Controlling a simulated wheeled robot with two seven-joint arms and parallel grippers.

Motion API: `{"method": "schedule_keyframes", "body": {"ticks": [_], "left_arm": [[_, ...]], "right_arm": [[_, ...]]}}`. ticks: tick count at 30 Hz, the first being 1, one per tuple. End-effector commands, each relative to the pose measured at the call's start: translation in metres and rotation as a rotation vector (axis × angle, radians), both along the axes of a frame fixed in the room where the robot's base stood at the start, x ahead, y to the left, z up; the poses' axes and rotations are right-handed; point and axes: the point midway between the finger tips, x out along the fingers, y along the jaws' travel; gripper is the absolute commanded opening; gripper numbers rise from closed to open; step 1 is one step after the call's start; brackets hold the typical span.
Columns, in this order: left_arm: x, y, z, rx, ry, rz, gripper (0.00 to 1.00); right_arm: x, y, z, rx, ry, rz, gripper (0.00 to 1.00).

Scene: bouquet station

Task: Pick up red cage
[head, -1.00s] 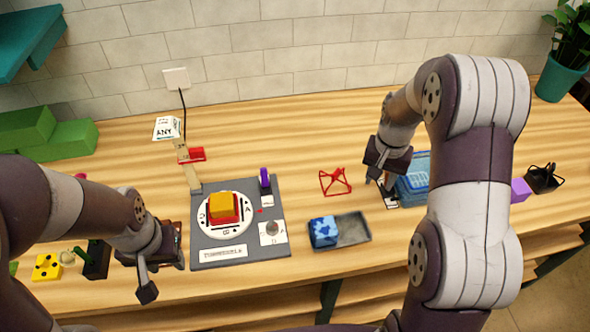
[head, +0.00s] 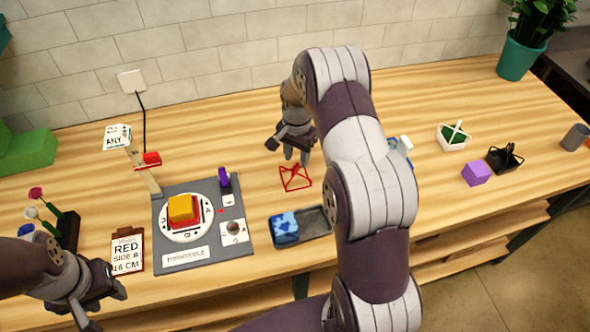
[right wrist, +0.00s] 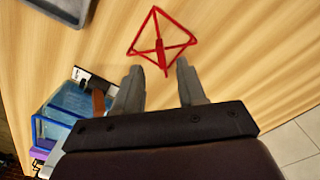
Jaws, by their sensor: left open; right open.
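The red cage (head: 294,178), a small open wire frame, stands on the wooden table near its middle. It also shows in the right wrist view (right wrist: 160,46), just beyond the fingertips. My right gripper (head: 296,158) is open and empty, above and just behind the cage in the head view. In the right wrist view its two fingers (right wrist: 156,68) point toward the cage, which is not between them. My left gripper (head: 108,308) is open at the lower left, far from the cage, with nothing seen in it.
A grey turntable board (head: 180,258) with red and yellow blocks stands left of the cage. A grey tray (head: 318,222) with a blue block sits in front of it. A purple cube (head: 476,174) and a black cage (head: 504,158) stand at right.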

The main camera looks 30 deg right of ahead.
Motion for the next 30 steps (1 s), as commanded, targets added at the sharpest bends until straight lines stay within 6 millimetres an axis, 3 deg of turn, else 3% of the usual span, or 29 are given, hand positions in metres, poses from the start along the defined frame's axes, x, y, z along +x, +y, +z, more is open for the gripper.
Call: {"method": "schedule_keyframes", "body": {"ticks": [2, 6, 13, 14, 17, 18, 30], "left_arm": [[0.000, 0.000, 0.015, 0.000, -0.001, 0.000, 0.43], [0.000, 0.000, 0.019, 0.000, -0.001, 0.000, 0.43], [0.000, 0.000, 0.018, 0.000, 0.000, 0.000, 0.43], [0.000, 0.000, 0.018, 0.000, 0.000, 0.000, 0.43], [0.000, 0.000, 0.018, 0.000, 0.000, 0.000, 0.43], [0.000, 0.000, 0.018, 0.000, 0.000, 0.000, 0.43], [0.000, 0.000, 0.015, 0.000, 0.000, 0.000, 0.43]], "right_arm": [[-0.001, 0.004, -0.009, 0.002, 0.005, 0.001, 0.40], [0.000, 0.004, -0.034, 0.000, 0.001, 0.000, 0.40], [0.000, 0.004, -0.039, 0.001, -0.001, 0.001, 0.40], [0.000, 0.004, -0.039, 0.001, -0.001, 0.001, 0.37], [0.000, 0.004, -0.039, 0.000, 0.000, 0.001, 0.05], [0.000, 0.004, -0.039, 0.000, 0.000, 0.001, 0.00], [0.000, 0.004, -0.036, 0.000, -0.001, 0.001, 0.00]]}}
